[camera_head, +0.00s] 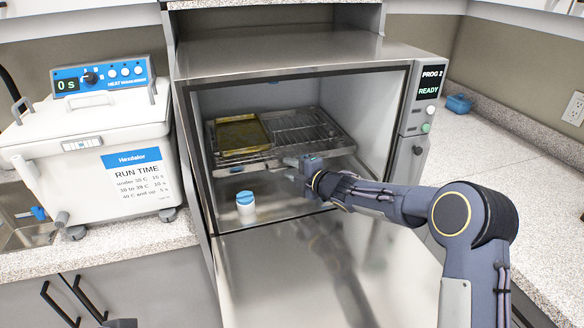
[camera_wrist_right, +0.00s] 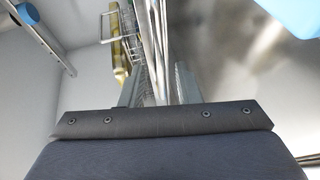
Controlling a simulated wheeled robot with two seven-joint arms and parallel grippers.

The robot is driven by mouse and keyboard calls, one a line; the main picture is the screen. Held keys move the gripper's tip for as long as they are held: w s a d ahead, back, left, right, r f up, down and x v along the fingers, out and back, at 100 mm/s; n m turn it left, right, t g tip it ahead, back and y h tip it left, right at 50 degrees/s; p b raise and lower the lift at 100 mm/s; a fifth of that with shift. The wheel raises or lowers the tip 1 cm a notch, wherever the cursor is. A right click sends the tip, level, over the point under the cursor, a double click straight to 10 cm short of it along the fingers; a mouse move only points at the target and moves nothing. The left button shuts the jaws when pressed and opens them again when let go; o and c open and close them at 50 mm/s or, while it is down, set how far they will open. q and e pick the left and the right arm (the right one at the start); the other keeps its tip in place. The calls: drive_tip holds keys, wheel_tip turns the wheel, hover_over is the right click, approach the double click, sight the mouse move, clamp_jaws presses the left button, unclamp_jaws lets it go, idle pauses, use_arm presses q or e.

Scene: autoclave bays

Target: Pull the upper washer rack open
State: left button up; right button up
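The upper washer rack (camera_head: 335,138), a metal wire rack, sits inside the open washer chamber (camera_head: 372,110) and carries a yellowish tray (camera_head: 240,135) on its left half. My right gripper (camera_head: 292,168) is at the rack's front edge, reaching in from the right. In the right wrist view, the two fingers (camera_wrist_right: 160,88) stand apart on either side of the rack's front bars (camera_wrist_right: 154,40), with gaps showing between. Contact with the bars cannot be made out.
The washer door (camera_head: 320,270) is folded down in front. A white jar with a blue lid (camera_head: 246,207) stands below the rack, at the chamber's front left. A white heated bath (camera_head: 95,150) stands on the left counter. The right counter (camera_head: 490,140) is mostly clear.

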drive_tip(key=shift+c, duration=0.2)
clamp_jaws()
